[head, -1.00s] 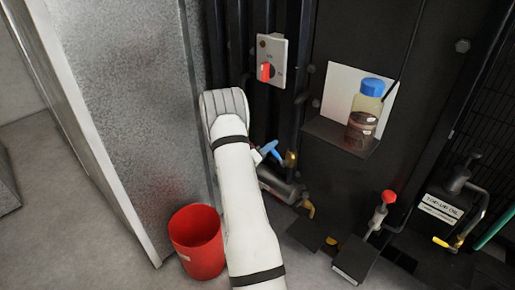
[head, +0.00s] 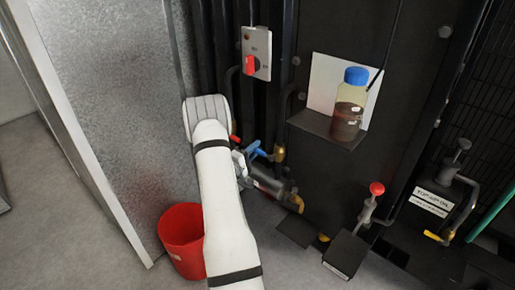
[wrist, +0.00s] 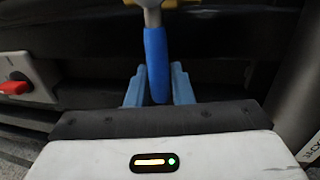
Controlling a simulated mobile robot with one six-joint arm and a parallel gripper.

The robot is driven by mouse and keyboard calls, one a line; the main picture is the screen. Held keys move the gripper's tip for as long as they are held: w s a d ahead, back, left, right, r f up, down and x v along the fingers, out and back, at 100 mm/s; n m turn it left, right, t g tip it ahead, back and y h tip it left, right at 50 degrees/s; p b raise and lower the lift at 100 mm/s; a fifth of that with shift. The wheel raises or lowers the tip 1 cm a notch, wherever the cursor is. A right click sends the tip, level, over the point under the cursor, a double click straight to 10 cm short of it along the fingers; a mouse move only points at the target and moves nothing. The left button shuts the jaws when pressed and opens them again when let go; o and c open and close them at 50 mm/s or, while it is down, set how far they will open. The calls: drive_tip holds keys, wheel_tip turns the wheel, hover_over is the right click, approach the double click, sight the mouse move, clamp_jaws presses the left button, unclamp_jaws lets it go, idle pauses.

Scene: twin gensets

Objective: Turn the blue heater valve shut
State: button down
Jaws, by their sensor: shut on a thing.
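The blue valve handle (head: 257,151) sits low on the dark machine, beside a brass fitting (head: 279,152) and above a dark cylinder (head: 268,183). In the wrist view the blue handle (wrist: 156,62) hangs from a grey stem, its long side running toward my palm. My gripper (wrist: 158,80) has one light-blue finger on each side of the handle's free end and is shut on it. In the head view my gripper (head: 242,164) is partly hidden by my white arm, at the left of the handle.
A red bucket (head: 182,242) stands on the floor beside a grey metal cabinet (head: 120,110). A red rotary switch (head: 251,66) is above the valve. A blue-capped bottle (head: 348,112) stands on a shelf at right. A red-knobbed pump (head: 376,189) is lower right.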

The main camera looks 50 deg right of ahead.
drive_tip(key=shift+a+f, duration=0.15)
drive_tip(key=c, duration=1.4)
unclamp_jaws()
drive_tip(key=shift+w, duration=0.1)
drive_tip(key=shift+o, duration=0.5)
drive_tip(key=b+v, duration=0.1)
drive_tip(key=v, duration=0.6)
drive_tip(key=shift+a, duration=0.35)
